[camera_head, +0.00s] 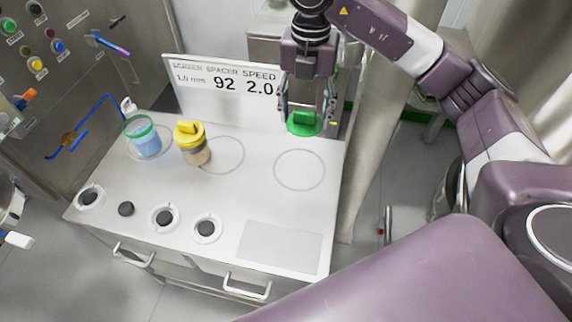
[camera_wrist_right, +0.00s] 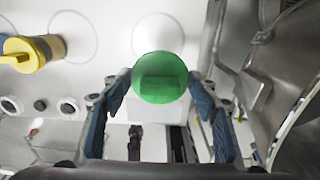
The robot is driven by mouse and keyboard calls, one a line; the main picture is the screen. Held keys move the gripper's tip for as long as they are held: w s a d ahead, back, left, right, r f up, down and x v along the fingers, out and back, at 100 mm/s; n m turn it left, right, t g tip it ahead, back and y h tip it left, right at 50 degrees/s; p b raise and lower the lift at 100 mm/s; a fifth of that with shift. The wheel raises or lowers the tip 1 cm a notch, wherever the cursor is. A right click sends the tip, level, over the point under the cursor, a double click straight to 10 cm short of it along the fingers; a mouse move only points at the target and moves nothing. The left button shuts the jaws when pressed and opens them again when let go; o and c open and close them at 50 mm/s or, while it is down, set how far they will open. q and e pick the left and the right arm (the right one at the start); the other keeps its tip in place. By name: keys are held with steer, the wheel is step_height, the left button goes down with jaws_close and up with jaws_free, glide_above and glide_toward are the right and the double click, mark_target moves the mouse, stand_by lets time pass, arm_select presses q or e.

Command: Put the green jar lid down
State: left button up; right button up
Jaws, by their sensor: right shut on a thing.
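The green jar lid (camera_head: 304,123) is held between the fingers of my right gripper (camera_head: 305,111), above the back right part of the white cart top. In the right wrist view the round green lid (camera_wrist_right: 160,78) sits between the blue fingertips of the right gripper (camera_wrist_right: 160,88). I cannot tell exactly how high it is above the top. An uncovered jar with a green rim and blue contents (camera_head: 143,138) stands at the left, on a marked circle. My left gripper is not in view.
A yellow-lidded jar (camera_head: 193,146) stands by the middle circle; the right circle (camera_head: 299,170) is empty. A sign (camera_head: 222,91) stands along the back edge. Dark knobs (camera_head: 126,209) line the left front. A grey rectangle (camera_head: 280,247) at the front right is clear.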

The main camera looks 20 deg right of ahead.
steer(key=p, duration=0.1)
glide_above(301, 174)
step_height(301, 174, down, 13)
steer(key=shift+s+f, duration=0.1)
step_height(301, 174, down, 5)
steer(key=shift+r+p, duration=0.1)
steer(key=shift+p, duration=0.55)
steer(key=shift+f, duration=0.3)
steer(key=shift+f, duration=0.15)
steer(key=o, duration=1)
steer(key=shift+c, duration=0.2)
